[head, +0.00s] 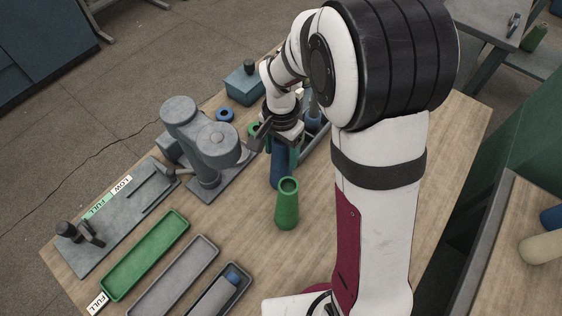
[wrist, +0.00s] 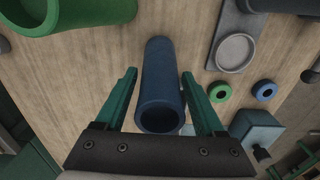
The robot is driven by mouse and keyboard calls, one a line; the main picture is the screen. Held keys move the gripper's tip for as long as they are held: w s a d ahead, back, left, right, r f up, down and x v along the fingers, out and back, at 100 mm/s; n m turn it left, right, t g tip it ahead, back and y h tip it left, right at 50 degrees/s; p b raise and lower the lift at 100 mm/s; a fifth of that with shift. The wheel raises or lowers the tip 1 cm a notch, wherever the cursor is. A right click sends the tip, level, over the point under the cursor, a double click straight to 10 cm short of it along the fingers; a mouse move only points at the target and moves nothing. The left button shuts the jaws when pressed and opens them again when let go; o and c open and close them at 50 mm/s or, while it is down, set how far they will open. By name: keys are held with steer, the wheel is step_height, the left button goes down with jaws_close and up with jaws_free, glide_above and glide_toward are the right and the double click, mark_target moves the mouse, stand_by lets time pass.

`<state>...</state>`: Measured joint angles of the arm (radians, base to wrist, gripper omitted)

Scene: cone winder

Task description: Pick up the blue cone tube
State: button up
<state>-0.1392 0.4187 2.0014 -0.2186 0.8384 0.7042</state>
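The blue cone tube (head: 279,170) stands on the wooden table below my gripper (head: 280,150) in the head view, just behind a green cone tube (head: 287,205). In the wrist view, the blue cone tube (wrist: 160,85) lies between the two green fingers of my gripper (wrist: 159,75), its open end facing the camera. The fingers are apart, with a narrow gap showing on each side of the tube. My gripper is open and empty. Its wrist hides the top of the tube in the head view.
The grey winder machine (head: 205,145) stands close left of my gripper. A blue-grey box (head: 245,86) and a blue ring (head: 225,115) are behind it. A green tray (head: 145,255) and a grey tray (head: 172,280) lie front left. The green cone tube stands very near.

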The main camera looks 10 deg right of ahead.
steer(key=c, duration=1)
steer(key=shift+o, duration=0.2)
steer(key=shift+r, duration=0.1)
steer(key=r, duration=0.4)
steer(key=shift+s+d+r, duration=0.15)
steer(key=shift+d+r, duration=0.1)
steer(key=shift+d, duration=0.15)
steer(key=s+d+r, duration=0.4)
steer(key=d+r, duration=0.6)
steer(key=r, duration=0.2)
steer(key=shift+s+r, duration=0.15)
steer(key=shift+r, duration=0.15)
